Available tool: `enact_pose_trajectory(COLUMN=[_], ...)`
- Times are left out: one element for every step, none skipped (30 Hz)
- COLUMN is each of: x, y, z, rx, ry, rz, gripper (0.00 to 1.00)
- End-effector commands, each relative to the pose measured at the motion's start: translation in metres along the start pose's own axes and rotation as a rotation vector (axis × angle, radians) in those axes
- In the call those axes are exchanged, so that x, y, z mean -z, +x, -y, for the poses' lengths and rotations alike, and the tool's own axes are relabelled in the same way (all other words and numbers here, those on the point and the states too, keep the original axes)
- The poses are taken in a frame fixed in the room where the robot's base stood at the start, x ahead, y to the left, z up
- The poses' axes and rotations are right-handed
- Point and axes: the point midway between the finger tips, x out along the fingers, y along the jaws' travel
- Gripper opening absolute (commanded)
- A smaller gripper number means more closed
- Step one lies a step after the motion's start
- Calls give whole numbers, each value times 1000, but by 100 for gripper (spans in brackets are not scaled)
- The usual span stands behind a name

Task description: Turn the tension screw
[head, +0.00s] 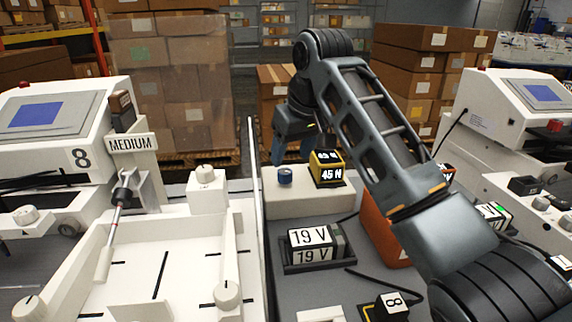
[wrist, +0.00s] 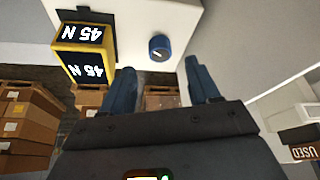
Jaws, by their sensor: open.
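A small blue round screw knob (head: 285,176) sits on a cream block (head: 290,199), left of a yellow and black block marked 45 N (head: 327,168). In the wrist view the knob (wrist: 160,47) shows a pale slot line on its face. My gripper (head: 291,156) is just above and behind the knob in the head view. In the wrist view my gripper (wrist: 162,82) has its two blue fingers apart, with nothing between them. The knob lies beyond the fingertips, roughly centred between them, and appears apart from them.
A black and white 19 V box (head: 309,246) stands in front of the cream block. A thin upright panel edge (head: 257,205) runs left of the block. An orange part (head: 382,228) is partly behind my arm.

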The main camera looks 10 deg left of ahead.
Motion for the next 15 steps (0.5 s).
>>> enact_pose_trajectory(x=[0, -1, 0, -1, -1, -1, -1, -1, 0, 0, 0, 0, 0, 0, 0], y=[8, 13, 19, 24, 29, 34, 39, 42, 47, 50, 52, 55, 56, 57, 59], z=[0, 0, 0, 0, 0, 0, 0, 1, 1, 1, 0, 0, 0, 0, 0], rx=[0, 1, 1, 1, 1, 1, 1, 1, 1, 1, 1, 1, 1, 1, 1], ry=[0, 1, 1, 1, 1, 1, 1, 1, 1, 1, 1, 1, 1, 1, 1], rz=[2, 4, 2, 3, 3, 3, 3, 2, 2, 2, 1, 1, 1, 1, 0], gripper=[61, 61, 61, 61, 61, 61, 61, 61, 61, 61, 61, 61, 61, 61, 61])
